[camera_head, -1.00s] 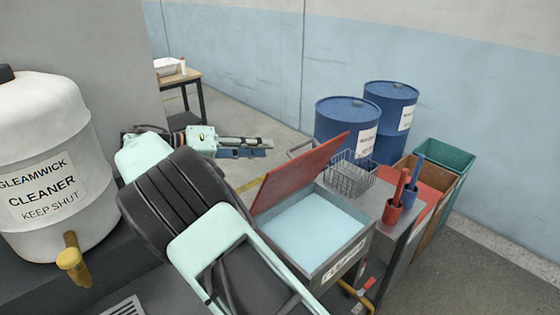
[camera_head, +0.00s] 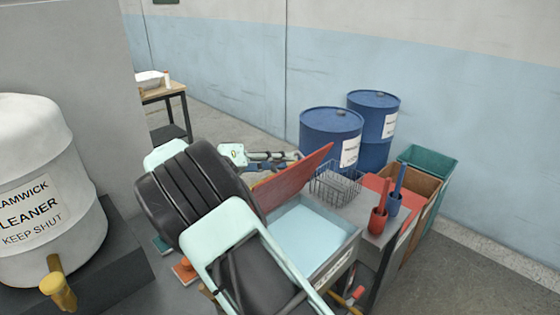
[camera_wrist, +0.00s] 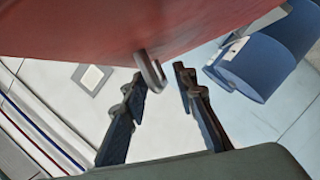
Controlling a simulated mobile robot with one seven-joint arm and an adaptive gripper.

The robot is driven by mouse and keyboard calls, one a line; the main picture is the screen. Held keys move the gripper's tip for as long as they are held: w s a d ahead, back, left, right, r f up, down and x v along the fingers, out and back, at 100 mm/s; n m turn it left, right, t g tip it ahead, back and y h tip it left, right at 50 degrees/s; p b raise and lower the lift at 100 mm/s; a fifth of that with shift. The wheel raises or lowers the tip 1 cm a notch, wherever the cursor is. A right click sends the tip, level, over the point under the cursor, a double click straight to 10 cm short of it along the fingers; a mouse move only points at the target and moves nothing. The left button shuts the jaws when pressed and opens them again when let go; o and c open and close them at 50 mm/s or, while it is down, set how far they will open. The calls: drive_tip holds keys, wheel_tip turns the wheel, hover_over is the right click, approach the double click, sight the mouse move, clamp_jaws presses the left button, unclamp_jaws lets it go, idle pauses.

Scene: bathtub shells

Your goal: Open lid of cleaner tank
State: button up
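A metal tank (camera_head: 338,262) of pale blue liquid stands in the middle of the head view. Its red lid (camera_head: 297,180) is raised and tilted; its front label is too small to read. The lid fills the top of the wrist view (camera_wrist: 150,25), with a grey hooked handle (camera_wrist: 150,70) on it. My gripper (camera_wrist: 160,82) is open; the handle lies at its fingertips, between them, not clamped. In the head view my gripper (camera_head: 272,156) is behind the lid, partly hidden. A white rounded tank (camera_head: 40,150) at left reads "CLEANER, KEEP SHUT", with a yellow tap.
A wire basket (camera_head: 335,185) and a red cup (camera_head: 378,222) with a handle in it stand beside the metal tank. Two blue barrels (camera_head: 330,135) and a teal bin (camera_head: 430,165) stand behind. A small table (camera_head: 165,95) is at the back left.

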clamp_jaws()
idle(0.3)
drive_tip(key=w+a+r+n, duration=0.1)
drive_tip(key=w+a, duration=0.4)
drive_tip(key=shift+w+a+h+p, duration=0.3)
drive_tip(key=shift+a+p, duration=0.05)
drive_tip(key=shift+p, duration=0.1)
idle(0.5)
unclamp_jaws()
